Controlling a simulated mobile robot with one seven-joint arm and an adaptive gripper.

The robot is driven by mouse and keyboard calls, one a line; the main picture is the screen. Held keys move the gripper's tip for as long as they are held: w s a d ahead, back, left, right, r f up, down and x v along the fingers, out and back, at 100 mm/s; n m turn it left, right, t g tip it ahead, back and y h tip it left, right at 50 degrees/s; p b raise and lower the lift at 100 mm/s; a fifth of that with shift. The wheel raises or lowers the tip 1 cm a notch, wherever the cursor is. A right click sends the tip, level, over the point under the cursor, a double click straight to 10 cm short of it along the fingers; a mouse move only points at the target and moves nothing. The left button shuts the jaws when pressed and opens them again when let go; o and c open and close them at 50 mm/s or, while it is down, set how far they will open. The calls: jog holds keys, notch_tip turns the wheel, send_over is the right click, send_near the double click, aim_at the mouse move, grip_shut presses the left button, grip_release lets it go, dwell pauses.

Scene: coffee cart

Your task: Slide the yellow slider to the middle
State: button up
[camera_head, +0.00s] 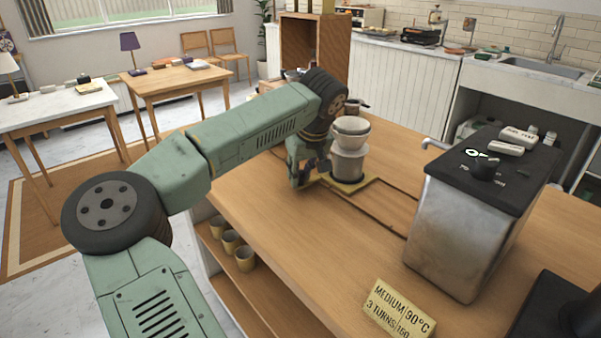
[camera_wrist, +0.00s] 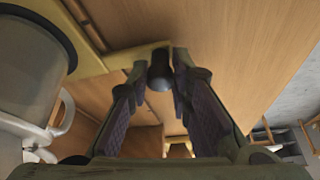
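The yellow slider (camera_head: 369,183) is a flat yellow piece on the wooden counter, at one end of a track of dark grooves. In the wrist view, the yellow slider (camera_wrist: 108,61) runs as a strip from beside the pale dripper stand to a dark rounded knob (camera_wrist: 160,72). My gripper (camera_head: 297,184) points down at the counter's left edge, by the slider's outer end. In the wrist view, my gripper's fingertips (camera_wrist: 160,68) lie on either side of the knob. Whether they touch it is unclear.
A pale dripper stand (camera_head: 349,155) stands upright over the slider, close to my gripper. The recessed track panel (camera_head: 385,207) runs towards the metal boiler (camera_head: 462,225) with its black top. A yellow sign (camera_head: 399,308) lies at the front. Cups (camera_head: 244,258) sit on the shelf below.

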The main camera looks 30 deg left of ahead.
jog(key=o, duration=0.4)
jog(key=shift+c, duration=0.2)
jog(key=v, duration=1.2)
